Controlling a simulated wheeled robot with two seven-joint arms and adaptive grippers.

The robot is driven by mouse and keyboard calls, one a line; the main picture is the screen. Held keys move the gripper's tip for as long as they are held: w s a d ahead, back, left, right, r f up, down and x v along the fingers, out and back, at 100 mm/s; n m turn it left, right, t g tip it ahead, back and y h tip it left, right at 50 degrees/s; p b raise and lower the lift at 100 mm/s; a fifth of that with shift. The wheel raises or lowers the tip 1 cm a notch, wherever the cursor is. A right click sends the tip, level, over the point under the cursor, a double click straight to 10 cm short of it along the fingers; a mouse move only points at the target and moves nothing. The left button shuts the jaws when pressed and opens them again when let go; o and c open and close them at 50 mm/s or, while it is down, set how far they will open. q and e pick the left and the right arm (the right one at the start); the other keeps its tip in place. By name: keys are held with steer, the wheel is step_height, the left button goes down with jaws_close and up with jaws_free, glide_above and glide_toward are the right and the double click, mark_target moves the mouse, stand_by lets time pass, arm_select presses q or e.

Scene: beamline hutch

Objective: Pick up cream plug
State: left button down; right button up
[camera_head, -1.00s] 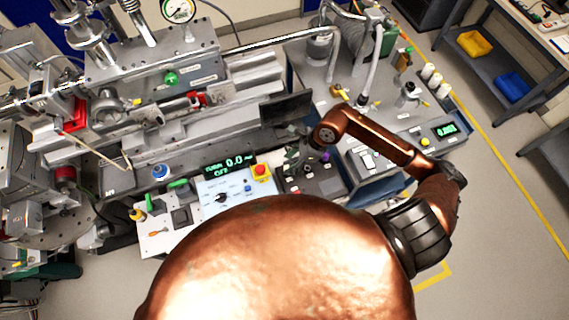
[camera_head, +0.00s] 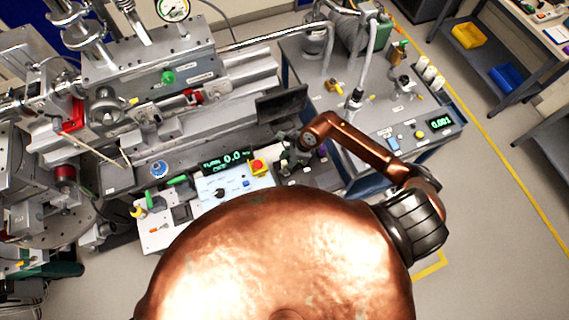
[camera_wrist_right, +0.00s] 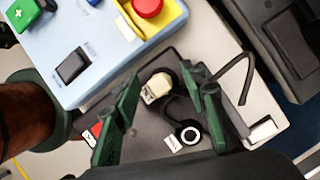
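The cream plug (camera_wrist_right: 157,88) shows in the right wrist view. It sits on a grey panel and has a rounded dark and cream end. My right gripper (camera_wrist_right: 163,80) has two dark green fingers, which stand apart on either side of the plug with a gap visible at each side. In the head view my right gripper (camera_head: 293,158) is small and dark over the panel right of the red button, and the plug cannot be made out there. My left gripper is not in view.
A light blue control box (camera_wrist_right: 95,50) with a red button (camera_wrist_right: 148,8) stands just beyond the fingers.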

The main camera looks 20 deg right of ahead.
mark_target(284, 161)
jaws_close()
steer(key=shift+r, duration=0.15)
stand_by(0.4)
steer(key=shift+w+r, duration=0.1)
steer(key=shift+r, duration=0.15)
step_height(284, 161, up, 2)
steer(key=shift+r+b, duration=0.25)
steer(key=shift+b, duration=0.45)
steer(key=s+a+r+b, duration=0.2)
steer(key=s+a+r, duration=0.3)
steer(key=s+r, duration=0.4)
steer(key=s, duration=0.4)
steer(key=shift+s+r, duration=0.15)
steer(key=shift+r, duration=0.25)
